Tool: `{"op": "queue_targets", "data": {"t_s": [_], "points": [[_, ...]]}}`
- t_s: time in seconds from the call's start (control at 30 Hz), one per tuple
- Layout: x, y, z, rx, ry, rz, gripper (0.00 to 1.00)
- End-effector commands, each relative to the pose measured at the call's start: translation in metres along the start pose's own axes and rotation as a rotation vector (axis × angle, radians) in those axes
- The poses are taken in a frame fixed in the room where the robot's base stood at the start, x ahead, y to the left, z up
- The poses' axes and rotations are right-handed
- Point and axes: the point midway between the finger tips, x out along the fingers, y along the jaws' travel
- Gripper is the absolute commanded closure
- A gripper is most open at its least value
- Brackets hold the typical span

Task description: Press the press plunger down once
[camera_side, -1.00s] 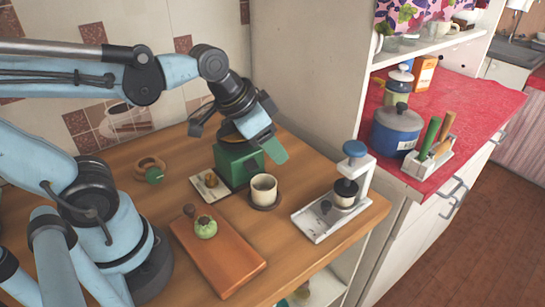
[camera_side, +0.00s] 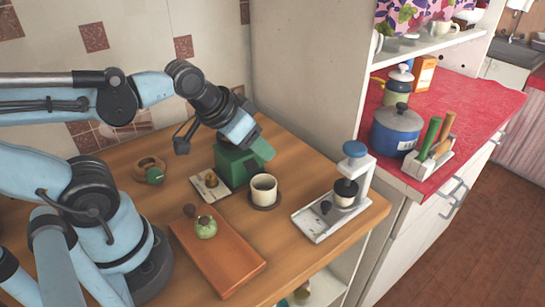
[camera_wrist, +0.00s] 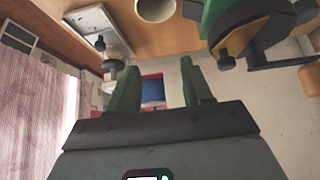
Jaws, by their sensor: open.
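The press (camera_side: 365,180) stands at the right end of the wooden counter, a white frame on a pale base. Its plunger has a blue knob (camera_side: 355,149) on top, and a dark-topped cup part sits below it. The press also shows near the upper left of the wrist view (camera_wrist: 112,42). My gripper (camera_side: 262,150) is left of the press, above or beside the green box (camera_side: 234,168), apart from the plunger. In the wrist view its two green fingers (camera_wrist: 160,88) stand apart with nothing between them.
A cream cup (camera_side: 264,187) on a dark saucer stands between the green box and the press. An orange board (camera_side: 222,260) with a small green jar (camera_side: 205,227) lies in front. A cabinet wall (camera_side: 305,80) rises behind the press.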

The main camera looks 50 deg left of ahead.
Motion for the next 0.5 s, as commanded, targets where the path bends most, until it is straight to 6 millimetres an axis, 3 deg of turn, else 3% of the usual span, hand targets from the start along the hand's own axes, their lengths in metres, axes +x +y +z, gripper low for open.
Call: {"op": "queue_targets", "data": {"t_s": [0.27, 0.5], "points": [[0.000, 0.000, 0.000, 0.000, 0.000, 0.000, 0.52], [-0.004, 0.005, -0.013, 0.005, -0.028, 0.009, 0.89]]}}
